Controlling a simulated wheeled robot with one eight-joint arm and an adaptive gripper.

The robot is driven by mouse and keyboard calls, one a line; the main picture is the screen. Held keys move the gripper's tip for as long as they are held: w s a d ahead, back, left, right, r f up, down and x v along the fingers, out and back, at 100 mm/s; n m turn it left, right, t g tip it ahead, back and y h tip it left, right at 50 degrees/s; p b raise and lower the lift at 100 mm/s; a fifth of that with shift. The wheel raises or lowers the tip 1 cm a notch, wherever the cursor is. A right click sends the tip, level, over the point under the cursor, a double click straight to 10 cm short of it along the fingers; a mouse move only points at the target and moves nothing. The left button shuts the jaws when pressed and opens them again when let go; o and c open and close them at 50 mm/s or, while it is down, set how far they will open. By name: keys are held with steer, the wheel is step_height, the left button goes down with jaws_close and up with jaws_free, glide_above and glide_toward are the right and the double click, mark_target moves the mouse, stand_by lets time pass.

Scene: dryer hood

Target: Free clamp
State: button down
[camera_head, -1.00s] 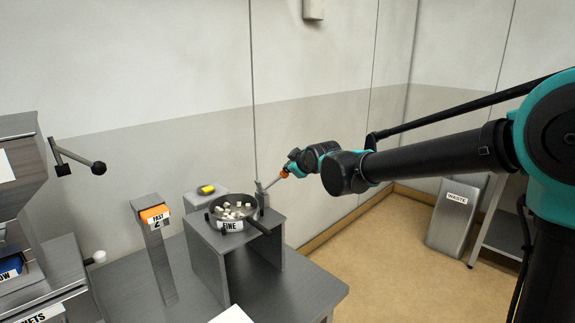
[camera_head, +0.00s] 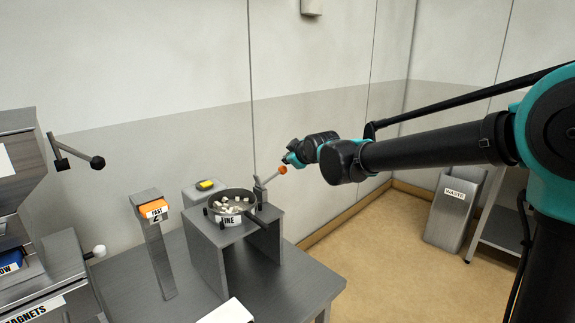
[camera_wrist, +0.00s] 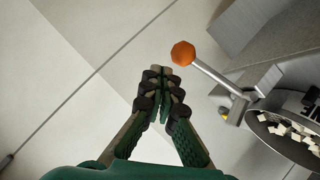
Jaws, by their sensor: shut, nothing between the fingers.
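The clamp is a grey lever (camera_head: 270,179) with an orange ball knob (camera_head: 283,169) on its end, beside the round sieve pan marked FINE (camera_head: 228,220). The lever slants up and right from its small bracket. In the wrist view the orange knob (camera_wrist: 183,53) lies just right of my fingertips, and the lever (camera_wrist: 217,77) runs down right to the bracket by the pan. My gripper (camera_wrist: 160,75) is shut and empty, near the knob but not around it. In the head view my gripper (camera_head: 289,159) is just above the knob, its fingers hardly visible.
The pan holds several white cubes and sits on a grey stand (camera_head: 275,245) on the table (camera_head: 310,280). An orange FAST block (camera_head: 153,209) tops a post to the left. A yellow piece (camera_head: 206,184) lies behind. A WASTE bin (camera_head: 452,215) stands right. Open floor lies between.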

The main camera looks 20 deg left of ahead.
steer(key=s+d+r, duration=0.4)
steer(key=d+r, duration=0.3)
steer(key=shift+s+d+r, duration=0.25)
steer(key=shift+d, duration=0.1)
steer(key=d+f+m+h, duration=0.25)
steer(key=d+f, duration=0.35)
steer(key=d, duration=0.3)
steer(key=d+f+m+g+h, duration=0.1)
steer(key=d+f+m, duration=0.2)
steer(key=d+f, duration=0.45)
steer(key=d+f+m+h, duration=0.2)
steer(key=d+f+m, duration=0.15)
steer(key=d, duration=0.65)
steer(key=s+d+f+m+g+h, duration=0.3)
steer(key=s+d+f+m, duration=0.5)
steer(key=s+d+f, duration=0.9)
steer(key=s+d, duration=0.1)
steer(key=d, duration=0.2)
steer(key=shift+d+g, duration=0.3)
steer(key=shift+s+f+h, duration=0.1)
steer(key=shift+h, duration=0.15)
